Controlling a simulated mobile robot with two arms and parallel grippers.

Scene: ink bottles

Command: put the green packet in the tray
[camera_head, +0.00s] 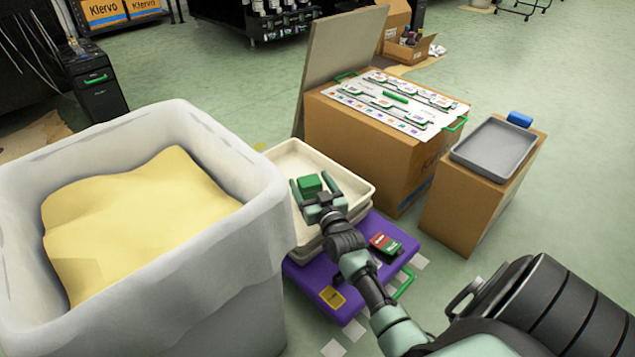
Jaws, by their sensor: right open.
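A green packet (310,184) shows in the head view over the cream tray (357,183), which tops a small stack. My right gripper (314,188) is open, with its fingers on either side of the packet. Whether the fingers touch it, and whether it rests on the tray floor, I cannot tell. A grey tray (495,148) lies empty on a cardboard box at the right. My left gripper is not in view.
A large pale bin (245,240) of yellow material stands close on the left. A purple case (320,300) lies under the cream trays, with a red and green item (386,244) on it. A cardboard box (375,150) bears printed sheets. A blue object (520,119) sits behind the grey tray.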

